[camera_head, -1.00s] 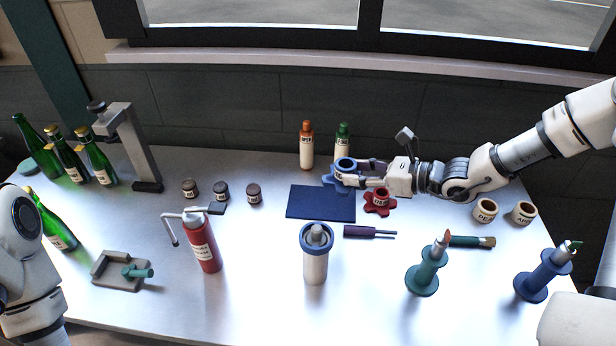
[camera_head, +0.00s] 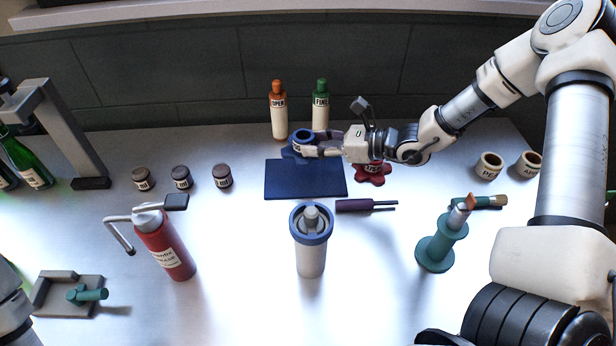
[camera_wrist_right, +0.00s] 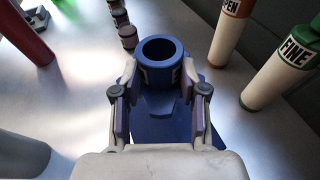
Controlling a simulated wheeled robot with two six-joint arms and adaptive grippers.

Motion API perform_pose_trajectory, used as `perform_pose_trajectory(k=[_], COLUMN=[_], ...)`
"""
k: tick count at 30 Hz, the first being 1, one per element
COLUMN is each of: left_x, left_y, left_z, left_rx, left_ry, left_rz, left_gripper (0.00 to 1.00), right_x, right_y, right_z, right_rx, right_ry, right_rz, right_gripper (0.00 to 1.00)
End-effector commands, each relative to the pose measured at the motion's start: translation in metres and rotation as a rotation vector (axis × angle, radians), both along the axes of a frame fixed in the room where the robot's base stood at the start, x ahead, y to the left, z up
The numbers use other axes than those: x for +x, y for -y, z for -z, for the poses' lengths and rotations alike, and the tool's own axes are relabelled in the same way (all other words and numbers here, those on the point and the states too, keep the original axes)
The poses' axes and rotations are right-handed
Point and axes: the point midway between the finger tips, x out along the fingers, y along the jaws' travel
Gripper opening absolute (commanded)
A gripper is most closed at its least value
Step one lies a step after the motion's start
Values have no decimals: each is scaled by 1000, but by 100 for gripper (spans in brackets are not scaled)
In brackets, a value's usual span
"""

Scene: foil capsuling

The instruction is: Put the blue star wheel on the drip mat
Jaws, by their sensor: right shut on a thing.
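The blue star wheel (camera_head: 302,137) is in my right gripper (camera_head: 310,147), which is shut on its upright hub. In the head view it is at the back edge of the dark blue drip mat (camera_head: 305,183); whether it touches the mat or hangs above it I cannot tell. In the right wrist view the star wheel's round hub (camera_wrist_right: 161,52) stands between the two fingers (camera_wrist_right: 158,90) of the gripper. My left gripper is out of view.
An orange-capped bottle (camera_head: 278,110) and a green-capped bottle (camera_head: 320,105) stand just behind the mat. A red star wheel (camera_head: 371,173) lies to its right. A purple-handled tool (camera_head: 358,205) and a blue-rimmed canister (camera_head: 311,250) are in front. Small dark jars (camera_head: 222,177) stand left.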

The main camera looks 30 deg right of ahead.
Motion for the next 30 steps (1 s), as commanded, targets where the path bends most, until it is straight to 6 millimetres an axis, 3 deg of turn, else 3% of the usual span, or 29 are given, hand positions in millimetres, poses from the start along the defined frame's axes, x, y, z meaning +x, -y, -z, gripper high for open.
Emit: perform_pose_trajectory(k=[3, 12, 25, 26, 27, 30], left_x=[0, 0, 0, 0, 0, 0], left_y=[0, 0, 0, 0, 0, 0], left_z=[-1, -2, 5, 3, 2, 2], left_rx=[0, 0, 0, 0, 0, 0], left_ry=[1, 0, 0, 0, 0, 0], left_rz=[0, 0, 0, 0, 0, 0], left_gripper=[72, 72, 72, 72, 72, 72], right_x=[-1, -1, 0, 0, 0, 0], right_y=[0, 0, 0, 0, 0, 0], right_z=[27, 76, 84, 82, 82, 82], right_rx=[-3, -2, 0, 0, 0, -1], right_ry=[-7, -5, 0, 0, 0, -1], right_rz=[-2, -2, 0, 0, 0, 0], right_gripper=[0, 0, 0, 53, 67, 68])
